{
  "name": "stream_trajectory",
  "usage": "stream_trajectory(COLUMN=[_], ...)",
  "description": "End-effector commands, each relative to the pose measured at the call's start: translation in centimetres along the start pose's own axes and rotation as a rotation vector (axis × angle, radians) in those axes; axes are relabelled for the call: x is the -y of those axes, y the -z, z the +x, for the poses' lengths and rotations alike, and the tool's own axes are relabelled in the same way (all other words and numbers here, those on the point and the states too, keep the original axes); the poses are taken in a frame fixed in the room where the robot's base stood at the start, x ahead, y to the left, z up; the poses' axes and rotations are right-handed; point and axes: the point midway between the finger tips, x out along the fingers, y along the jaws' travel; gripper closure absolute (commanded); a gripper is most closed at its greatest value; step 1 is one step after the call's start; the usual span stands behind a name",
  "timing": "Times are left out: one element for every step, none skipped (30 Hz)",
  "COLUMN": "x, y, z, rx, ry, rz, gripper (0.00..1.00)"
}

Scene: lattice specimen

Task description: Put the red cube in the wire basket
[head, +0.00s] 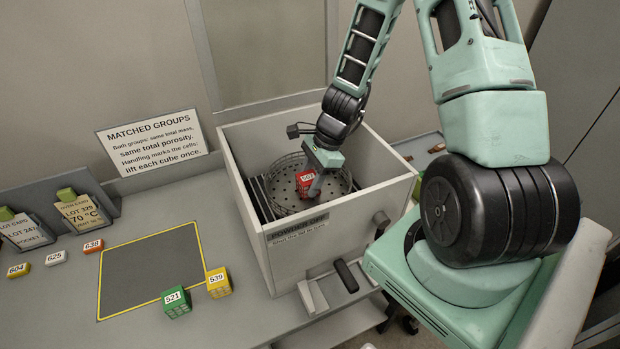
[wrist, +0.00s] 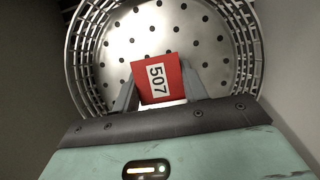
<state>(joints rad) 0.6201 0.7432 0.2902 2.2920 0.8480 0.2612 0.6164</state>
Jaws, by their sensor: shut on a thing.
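The red cube (wrist: 160,82) carries a white label reading 507. My gripper (wrist: 158,92) is shut on it, one finger on each side. In the head view the red cube (head: 304,184) shows between my gripper's fingers (head: 310,186), inside the open grey box. The wire basket (wrist: 90,70) is a round wire rim around a perforated metal disc. In the head view the wire basket (head: 281,205) sits inside the box, with the cube over its disc. I cannot tell whether the cube touches the disc.
The grey box (head: 232,170) has high walls around the basket and my gripper. A green cube (head: 176,302) marked 521 and a yellow cube (head: 218,282) marked 539 stand near a yellow-bordered dark mat (head: 150,268). Label cards (head: 80,210) stand at the left.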

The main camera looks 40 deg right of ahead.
Motion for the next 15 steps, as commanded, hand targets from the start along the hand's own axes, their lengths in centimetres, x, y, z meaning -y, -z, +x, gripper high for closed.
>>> stream_trajectory(x=[-0.01,-0.01,0.00,0.00,-0.01,-0.01,-0.01,-0.01,-0.01,-0.01,-0.01,-0.01,-0.01,-0.01,0.00], y=[0.11,0.15,0.12,0.10,0.10,0.10,0.10,0.09,0.09,0.09,0.09,0.09,0.08,0.05,-0.02], z=[0.26,0.36,0.29,0.24,0.24,0.23,0.23,0.23,0.23,0.23,0.23,0.22,0.19,0.12,-0.04], rx=[0.000,0.000,0.000,0.000,0.000,0.000,0.000,0.000,0.000,0.000,0.000,0.000,0.000,0.000,0.000], ry=[0.000,0.000,0.000,0.000,0.000,0.000,0.000,0.000,0.000,0.000,0.000,0.000,0.000,0.000,0.000], rz=[0.000,0.000,0.000,0.000,0.000,0.000,0.000,0.000,0.000,0.000,0.000,0.000,0.000,0.000,0.000], gripper=[0.83,0.83,0.51,0.43,0.35,0.35,0.35,0.35,0.35,0.35,0.35,0.35,0.35,0.35,0.35])
